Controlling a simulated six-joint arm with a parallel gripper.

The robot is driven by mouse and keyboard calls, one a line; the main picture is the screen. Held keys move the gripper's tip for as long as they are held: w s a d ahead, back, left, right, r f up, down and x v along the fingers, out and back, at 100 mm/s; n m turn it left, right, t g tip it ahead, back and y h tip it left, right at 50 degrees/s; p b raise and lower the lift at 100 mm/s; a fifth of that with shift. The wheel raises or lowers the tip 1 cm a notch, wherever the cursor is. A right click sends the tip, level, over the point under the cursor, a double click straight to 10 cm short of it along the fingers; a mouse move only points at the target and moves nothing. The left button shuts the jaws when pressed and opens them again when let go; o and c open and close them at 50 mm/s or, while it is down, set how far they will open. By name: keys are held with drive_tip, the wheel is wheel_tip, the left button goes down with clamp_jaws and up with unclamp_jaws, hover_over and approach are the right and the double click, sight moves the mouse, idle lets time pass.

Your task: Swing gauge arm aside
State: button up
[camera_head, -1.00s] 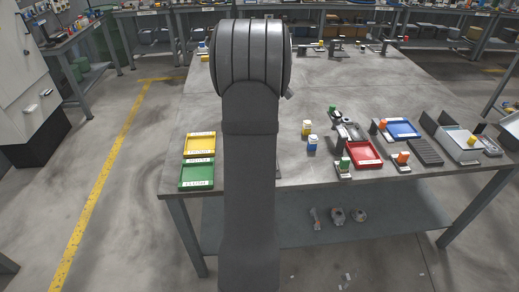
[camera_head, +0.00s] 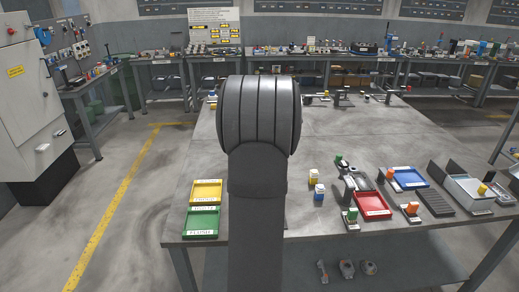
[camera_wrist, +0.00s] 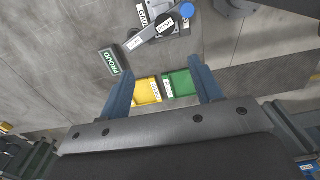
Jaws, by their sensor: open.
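In the wrist view, a grey bar with white labels (camera_wrist: 150,35), one reading PUSH, lies near the top; it looks like the gauge arm. A blue round knob (camera_wrist: 187,10) is at its right end. A dark block labelled PROUD (camera_wrist: 109,62) lies to the lower left of the bar. My gripper (camera_wrist: 161,72) is open and empty, its two blue-grey fingers apart and below the bar in the picture, not touching it. In the head view my arm hides my gripper, and I cannot make out the gauge arm there.
A yellow tray (camera_head: 206,183) and a green tray (camera_head: 202,212) sit at the table's left front. A red tray (camera_head: 372,207), a blue tray (camera_head: 410,180) and a grey box (camera_head: 466,190) stand at the right. The table's middle (camera_head: 380,130) is mostly clear.

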drive_tip(key=shift+s+d+m, duration=0.15)
drive_tip(key=shift+s+m, duration=0.1)
drive_tip(key=shift+m, duration=0.05)
drive_tip(key=shift+c, duration=0.8)
drive_tip(key=s+d+m, duration=0.2)
drive_tip(key=s+m, duration=0.4)
drive_tip(key=m, duration=0.1)
drive_tip(key=f, duration=1.7)
drive_tip(key=shift+w+f, duration=0.2)
drive_tip(key=shift+f, duration=0.15)
clamp_jaws()
